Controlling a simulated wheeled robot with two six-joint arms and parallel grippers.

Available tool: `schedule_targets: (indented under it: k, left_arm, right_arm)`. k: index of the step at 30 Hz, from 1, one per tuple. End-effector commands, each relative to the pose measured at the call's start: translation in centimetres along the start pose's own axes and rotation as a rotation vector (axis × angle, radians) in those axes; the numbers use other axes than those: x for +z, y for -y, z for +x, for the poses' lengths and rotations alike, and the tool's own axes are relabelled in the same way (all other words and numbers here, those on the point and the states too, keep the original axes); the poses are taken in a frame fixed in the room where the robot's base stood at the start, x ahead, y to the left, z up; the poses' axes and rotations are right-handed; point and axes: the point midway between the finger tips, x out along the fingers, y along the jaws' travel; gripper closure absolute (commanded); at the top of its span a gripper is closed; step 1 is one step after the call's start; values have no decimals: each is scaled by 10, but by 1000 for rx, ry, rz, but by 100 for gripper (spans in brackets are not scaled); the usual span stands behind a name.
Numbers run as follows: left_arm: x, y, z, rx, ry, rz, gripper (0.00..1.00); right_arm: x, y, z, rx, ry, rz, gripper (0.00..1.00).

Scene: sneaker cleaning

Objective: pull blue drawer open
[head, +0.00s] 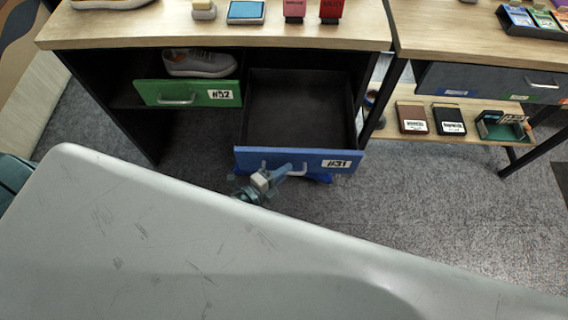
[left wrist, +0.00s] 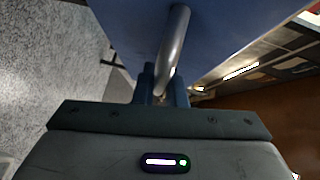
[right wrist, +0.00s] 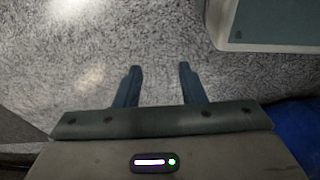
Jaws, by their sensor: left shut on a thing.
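The blue drawer (head: 255,160), labelled #31, is pulled well out of the desk, and its dark inside looks empty. Its silver handle (head: 297,170) shows on the front face. My left gripper (head: 280,174) is at that handle. In the left wrist view the two fingers (left wrist: 161,88) are shut on the handle (left wrist: 173,50), with the blue drawer front (left wrist: 225,30) close behind it. My right gripper (right wrist: 160,85) is open and empty above the grey floor in the right wrist view. It is not seen in the head view.
A green drawer (head: 188,93), labelled #32, is left of it with a grey shoe (head: 198,63) behind its front. The desk top (head: 130,32) holds several small items. A second desk (head: 430,28) with a lower shelf stands at right. My own grey body fills the foreground.

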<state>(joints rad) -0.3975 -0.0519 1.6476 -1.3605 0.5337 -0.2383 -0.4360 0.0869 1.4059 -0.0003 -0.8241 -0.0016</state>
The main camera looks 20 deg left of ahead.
Motion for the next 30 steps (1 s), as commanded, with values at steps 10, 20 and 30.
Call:
schedule_targets:
  k: [10,20,30]
  left_arm:
    - [0,0,0,1,0,0,79]
    - [0,0,0,0,0,0,67]
    - [0,-3,-48,4,-1,2,67]
  right_arm:
    - [0,0,0,0,0,0,64]
    - [-1,0,0,0,-1,0,64]
    - [-8,1,-12,-1,-4,-1,64]
